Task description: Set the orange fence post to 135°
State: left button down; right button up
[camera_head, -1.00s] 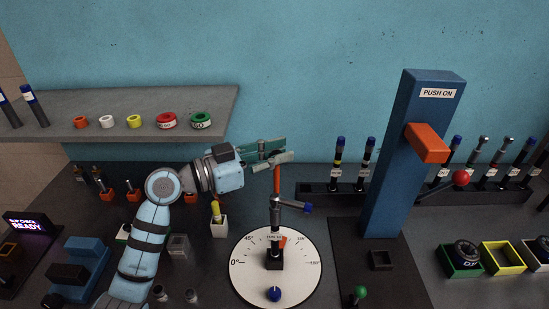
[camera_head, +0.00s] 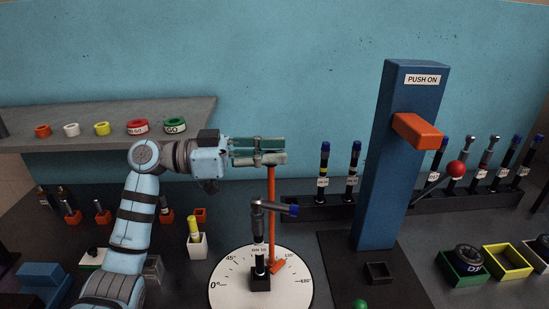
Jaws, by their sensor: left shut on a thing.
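The orange fence post (camera_head: 271,205) stands upright on the white round dial (camera_head: 226,290), to the right of and behind a hose. The post's orange foot (camera_head: 278,267) is close to the 135° label on the dial's right side; the exact angle is hard to read. The hose (camera_head: 259,238), with a grey elbow and blue end pointing right, stands in a black block at the dial's middle. My left gripper (camera_head: 272,151) is shut on the post's top end, its fingers pointing right and hiding the tip. My right gripper is out of view.
A blue tower (camera_head: 390,180) marked PUSH ON, with an orange arm (camera_head: 417,131) and red ball (camera_head: 455,168), stands to the right. A black rack (camera_head: 310,211) of hoses is behind. A grey shelf (camera_head: 190,110) holds coloured rings at the left.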

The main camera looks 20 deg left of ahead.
pick_arm(q)
jog(key=c, duration=1.4)
grip_release()
jog(key=v, duration=1.2)
